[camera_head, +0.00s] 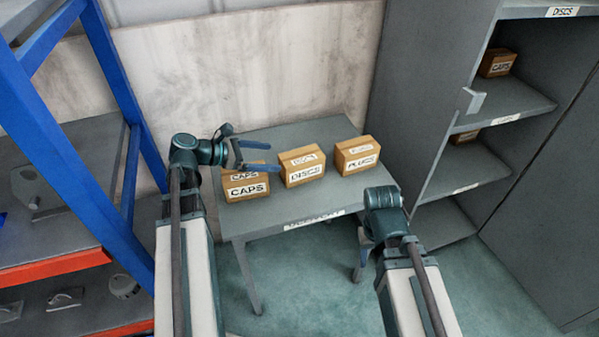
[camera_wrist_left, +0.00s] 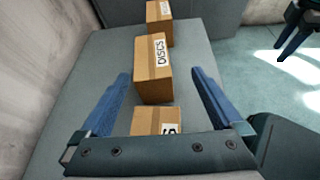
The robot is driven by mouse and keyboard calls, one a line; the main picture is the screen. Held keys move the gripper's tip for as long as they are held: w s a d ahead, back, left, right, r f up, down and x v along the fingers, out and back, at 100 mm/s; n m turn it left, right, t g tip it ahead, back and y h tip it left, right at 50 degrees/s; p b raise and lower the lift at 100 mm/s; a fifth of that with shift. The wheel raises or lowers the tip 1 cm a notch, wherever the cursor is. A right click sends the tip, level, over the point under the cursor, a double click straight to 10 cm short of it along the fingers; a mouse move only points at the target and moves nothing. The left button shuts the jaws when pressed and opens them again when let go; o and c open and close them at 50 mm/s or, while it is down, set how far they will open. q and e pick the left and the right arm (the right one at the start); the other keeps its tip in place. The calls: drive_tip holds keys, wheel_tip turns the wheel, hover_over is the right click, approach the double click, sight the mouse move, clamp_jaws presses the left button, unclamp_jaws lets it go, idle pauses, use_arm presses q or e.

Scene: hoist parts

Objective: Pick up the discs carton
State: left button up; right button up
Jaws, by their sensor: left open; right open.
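The discs carton (camera_head: 304,172) is a brown box with a white DISCS label. It stands on the grey table (camera_head: 255,222) between the caps carton (camera_head: 246,190) and the plugs carton (camera_head: 357,161). My left gripper (camera_head: 272,156) is open and empty, above the caps carton and left of the discs carton. In the left wrist view, the discs carton (camera_wrist_left: 151,85) shows between the open fingers, beyond the caps carton (camera_wrist_left: 156,121). My right gripper (camera_head: 361,268) is open and empty, low in front of the table's right side; its fingers partly overlap in the head view.
A grey cabinet (camera_head: 420,100) stands at the right, with a CAPS box (camera_head: 497,63) and another box (camera_head: 464,136) on its labelled shelves. A blue and orange rack (camera_head: 55,267) with metal parts is at the left. A wall is behind the table.

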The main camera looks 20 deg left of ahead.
sight(301, 155)
use_arm(q)
drive_tip(key=shift+w+a+n+t, duration=0.2)
drive_tip(key=shift+a+n+t, duration=0.25)
drive_tip(key=shift+a, duration=0.3)
drive_tip(key=b+x, duration=0.3)
drive_tip(key=x, duration=0.5)
drive_tip(key=shift+w+d+f, duration=0.1)
drive_tip(key=shift+d, duration=0.25)
drive_tip(key=b+x, duration=0.2)
drive_tip(key=x, duration=0.3)
drive_tip(key=shift+w+f+b, duration=0.15)
drive_tip(key=shift+b, duration=0.2)
drive_tip(key=shift+c, duration=0.3)
clamp_jaws()
